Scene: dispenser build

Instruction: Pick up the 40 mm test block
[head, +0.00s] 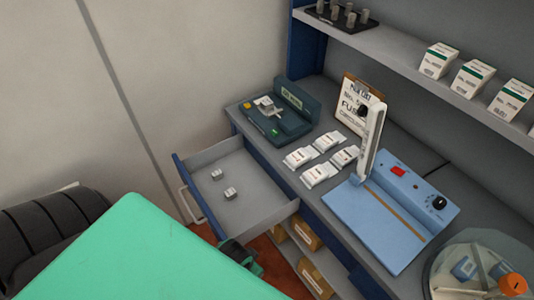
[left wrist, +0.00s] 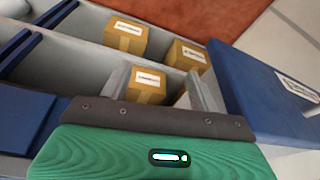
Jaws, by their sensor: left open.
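Two small light-grey blocks with dark markings lie in the open drawer (head: 258,203) in the head view: a rear block (head: 216,175) and a front block (head: 230,193). Their markings are too small to read, so I cannot tell which is the 40 mm one. My left gripper (head: 241,254) is below and in front of the drawer in the head view, partly hidden by my green arm. In the left wrist view the left gripper (left wrist: 155,86) is open, its two fingers apart, with a cardboard box beyond them. No test block shows there. My right gripper is not in view.
Cardboard boxes (left wrist: 126,37) sit in grey compartments under the bench. On the bench are a dark green device (head: 290,110), several white packets (head: 300,157), a blue press (head: 400,215) and a round clear container (head: 480,265). A shelf (head: 400,62) hangs above.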

